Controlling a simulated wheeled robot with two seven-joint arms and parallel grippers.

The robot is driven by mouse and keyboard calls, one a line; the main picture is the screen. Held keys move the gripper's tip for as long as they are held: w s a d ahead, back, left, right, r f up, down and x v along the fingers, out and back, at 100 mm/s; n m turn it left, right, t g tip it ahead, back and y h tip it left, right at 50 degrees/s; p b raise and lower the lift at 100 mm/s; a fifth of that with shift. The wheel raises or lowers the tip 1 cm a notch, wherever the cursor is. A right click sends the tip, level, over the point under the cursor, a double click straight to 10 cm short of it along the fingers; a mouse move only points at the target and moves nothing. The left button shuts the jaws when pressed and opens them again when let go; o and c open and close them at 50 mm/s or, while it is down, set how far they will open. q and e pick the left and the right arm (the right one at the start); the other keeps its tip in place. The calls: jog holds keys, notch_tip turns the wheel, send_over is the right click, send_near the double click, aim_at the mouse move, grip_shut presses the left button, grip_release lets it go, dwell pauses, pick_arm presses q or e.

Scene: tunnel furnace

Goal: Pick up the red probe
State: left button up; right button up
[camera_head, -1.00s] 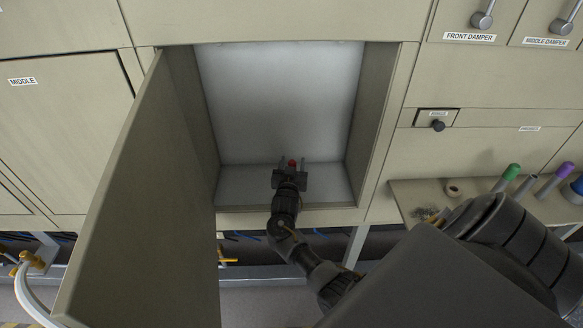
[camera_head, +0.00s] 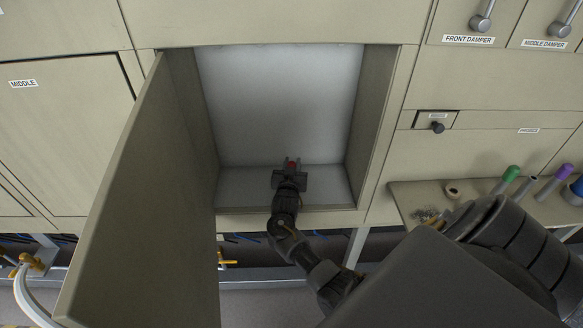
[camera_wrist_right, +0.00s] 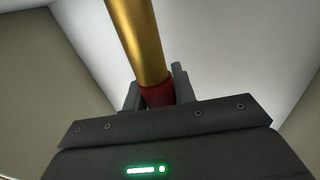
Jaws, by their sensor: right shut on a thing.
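The red probe (camera_head: 292,165) is inside the open compartment, and only its red part shows between the gripper's fingers in the head view. In the right wrist view the probe has a red part (camera_wrist_right: 158,95) between the fingers and a gold shaft (camera_wrist_right: 137,40) reaching up and away. My right gripper (camera_head: 291,163) is inside the compartment, near its floor, and is shut on the red part. It also shows in the right wrist view (camera_wrist_right: 157,90). I cannot tell whether the probe touches the compartment floor. My left gripper is not in view.
The compartment (camera_head: 232,188) has pale inner walls, and its door (camera_head: 150,215) stands open on the left. To the right, a shelf (camera_head: 412,200) holds a green-topped tool (camera_head: 510,174), a purple-topped tool (camera_head: 562,173) and a small ring (camera_head: 452,191). Damper levers are above.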

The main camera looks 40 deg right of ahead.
notch_tip(320, 180, up, 18)
dwell(0.6)
notch_tip(320, 180, up, 10)
jog(key=p, duration=1)
jog(key=shift+p, duration=0.3)
jog(key=s+d+p+v, duration=0.1)
jog(key=p+v, duration=0.4)
jog(key=v, duration=0.5)
jog(key=shift+p, duration=0.35)
jog(key=shift+d, duration=0.1)
dwell(0.7)
